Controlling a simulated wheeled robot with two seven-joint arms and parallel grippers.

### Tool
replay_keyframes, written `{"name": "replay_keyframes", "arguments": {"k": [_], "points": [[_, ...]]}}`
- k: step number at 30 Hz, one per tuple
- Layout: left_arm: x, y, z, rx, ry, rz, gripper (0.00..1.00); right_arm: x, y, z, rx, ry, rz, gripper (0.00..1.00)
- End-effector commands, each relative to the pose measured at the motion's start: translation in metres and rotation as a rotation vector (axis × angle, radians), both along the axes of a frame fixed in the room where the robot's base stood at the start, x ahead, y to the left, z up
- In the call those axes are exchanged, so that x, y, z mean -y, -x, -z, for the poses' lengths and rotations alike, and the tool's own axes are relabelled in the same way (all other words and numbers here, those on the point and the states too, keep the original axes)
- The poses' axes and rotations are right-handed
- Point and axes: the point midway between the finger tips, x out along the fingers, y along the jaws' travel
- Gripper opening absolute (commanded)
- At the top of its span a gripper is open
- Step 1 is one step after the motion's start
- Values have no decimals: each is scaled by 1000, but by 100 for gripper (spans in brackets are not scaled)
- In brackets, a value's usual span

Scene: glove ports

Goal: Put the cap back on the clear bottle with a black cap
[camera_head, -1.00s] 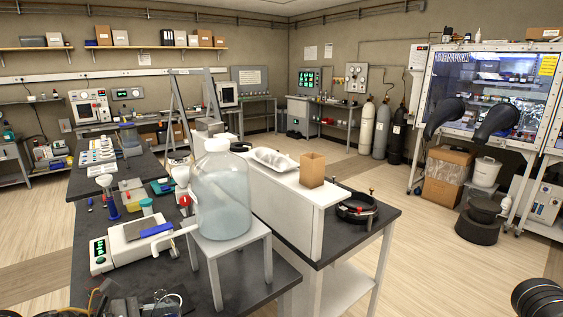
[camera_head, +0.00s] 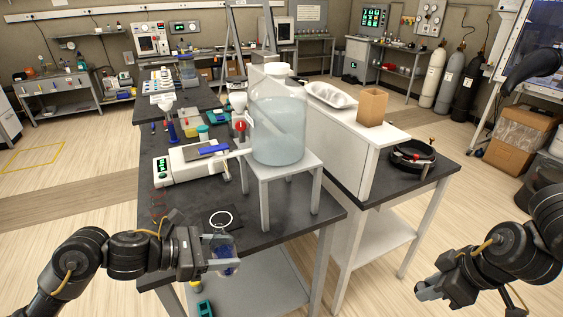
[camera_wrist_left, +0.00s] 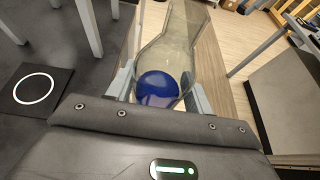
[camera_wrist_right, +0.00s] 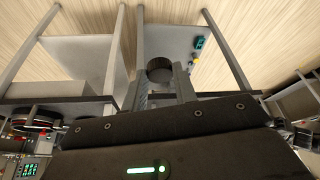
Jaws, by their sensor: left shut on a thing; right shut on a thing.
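My left gripper (camera_head: 208,252) is shut on a clear bottle (camera_head: 222,244) with blue liquid in the bottom, held out past the dark bench's front edge. The left wrist view shows the bottle (camera_wrist_left: 182,42) between the fingers, with the blue liquid (camera_wrist_left: 158,88) low in it. No cap shows on the bottle, though its mouth is hard to make out. My right gripper (camera_head: 428,291) is at the lower right, well apart from the bottle. In the right wrist view it is shut on a round black cap (camera_wrist_right: 160,70) at its fingertips.
The dark bench (camera_head: 190,215) bears a stirrer plate (camera_head: 190,165) and a white stand (camera_head: 285,172) under a large carboy (camera_head: 278,120). A white ring mark (camera_head: 221,219) lies near the bench's front edge.

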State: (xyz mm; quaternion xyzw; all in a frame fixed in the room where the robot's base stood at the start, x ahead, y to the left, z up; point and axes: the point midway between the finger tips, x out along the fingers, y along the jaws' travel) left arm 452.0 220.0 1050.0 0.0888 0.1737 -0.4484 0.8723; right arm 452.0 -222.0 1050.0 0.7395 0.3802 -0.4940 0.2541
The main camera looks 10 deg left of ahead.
Motion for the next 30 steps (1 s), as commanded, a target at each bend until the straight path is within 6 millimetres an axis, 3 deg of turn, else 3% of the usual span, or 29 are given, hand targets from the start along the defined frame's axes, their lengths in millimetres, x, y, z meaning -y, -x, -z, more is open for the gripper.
{"name": "replay_keyframes", "arguments": {"k": [5,8,21,30], "points": [[7,-2,0,1,3,27,5,0,0,0,0,0,1,8],[21,-5,1,3,3,87,5,0,0,0,0,0,1,8],[129,-19,14,3,2,545,5,0,0,0,0,0,1,8],[162,-22,20,2,2,693,5,0,0,0,0,0,1,8]]}}
